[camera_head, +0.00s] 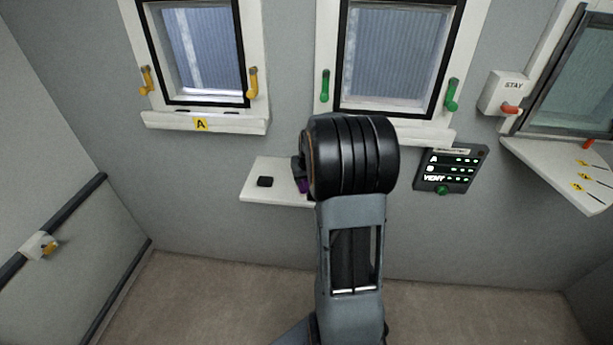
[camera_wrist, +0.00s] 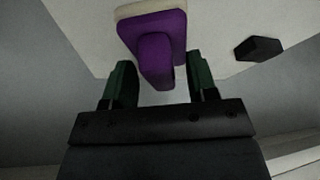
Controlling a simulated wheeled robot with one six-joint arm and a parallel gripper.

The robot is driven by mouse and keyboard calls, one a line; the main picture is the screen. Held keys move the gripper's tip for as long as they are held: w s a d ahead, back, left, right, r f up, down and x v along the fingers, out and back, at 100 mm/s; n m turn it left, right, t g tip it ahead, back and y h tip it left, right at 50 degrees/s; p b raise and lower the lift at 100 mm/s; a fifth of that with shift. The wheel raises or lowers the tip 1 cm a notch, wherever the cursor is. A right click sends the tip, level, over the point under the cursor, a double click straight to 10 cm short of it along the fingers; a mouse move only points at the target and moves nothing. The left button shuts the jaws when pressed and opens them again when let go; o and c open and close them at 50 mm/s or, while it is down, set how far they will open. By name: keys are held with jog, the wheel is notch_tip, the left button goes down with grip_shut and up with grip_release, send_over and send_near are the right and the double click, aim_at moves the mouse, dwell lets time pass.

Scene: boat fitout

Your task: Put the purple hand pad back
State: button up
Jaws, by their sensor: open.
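The purple hand pad (camera_wrist: 155,32) has a purple body with a raised grip and a pale base layer. In the wrist view it is at the top middle, on or just above a pale shelf. In the head view only a small purple part (camera_head: 304,187) shows, at the left edge of my arm, over the white shelf (camera_head: 258,190). My gripper (camera_wrist: 159,88) is open, its two green fingers on either side of the pad's grip end, with a gap showing on both sides. In the head view my arm hides the gripper and most of the pad.
A small black block (camera_head: 265,181) lies on the shelf left of the pad; it also shows in the wrist view (camera_wrist: 258,49). Above are window A (camera_head: 203,50) with yellow handles and a window with green handles (camera_head: 393,55). A status panel (camera_head: 450,168) hangs right of my arm.

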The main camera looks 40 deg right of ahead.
jog(key=v, duration=1.1)
jog(key=s+a+f+n+y, duration=0.1)
jog(key=s+a+n, duration=0.1)
jog(key=s+a, duration=0.4)
jog(key=s+a+f+n+g, duration=0.1)
jog(key=s+a, duration=0.6)
jog(key=a, duration=0.9)
jog(key=shift+s+n+y, duration=0.3)
jog(key=shift+n+y, duration=0.1)
jog(key=shift+n, duration=0.2)
notch_tip(320, 180, up, 5)
jog(key=p, duration=0.4)
jog(key=shift+f, duration=0.1)
jog(key=shift+c, duration=1)
